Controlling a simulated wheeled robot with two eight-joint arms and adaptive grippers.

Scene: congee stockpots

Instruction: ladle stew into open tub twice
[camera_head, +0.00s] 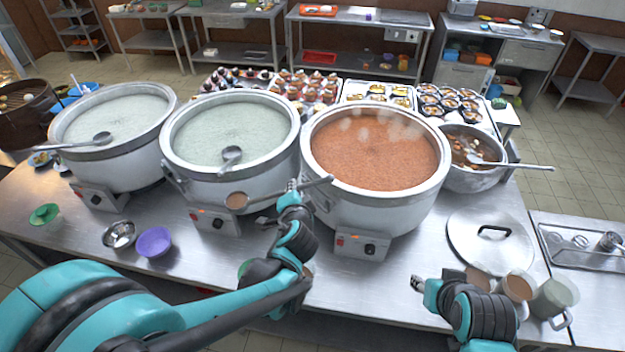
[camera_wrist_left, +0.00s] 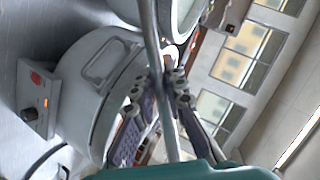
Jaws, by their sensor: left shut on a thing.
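My left gripper (camera_head: 291,189) is shut on a ladle handle (camera_head: 305,187), which also crosses the left wrist view (camera_wrist_left: 153,45) between the fingers (camera_wrist_left: 165,92). The ladle bowl (camera_head: 237,200) hangs in front of the middle pot and looks brown inside; whether that is stew I cannot tell. The large pot of reddish-brown stew (camera_head: 375,150) stands right of the gripper, lightly steaming. A green rim (camera_head: 244,267) and a brownish edge (camera_head: 309,270) show beside my left forearm, mostly hidden; I cannot tell which thing is the tub. My right gripper (camera_head: 420,285) is at lower right, its fingers unclear.
Two pots of pale congee (camera_head: 115,115) (camera_head: 225,130) stand left, each with a ladle. A steel bowl (camera_head: 470,178) with a ladle stands right. A lid (camera_head: 490,240) and several cups (camera_head: 553,298) lie near my right arm. A purple bowl (camera_head: 154,242) sits front left.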

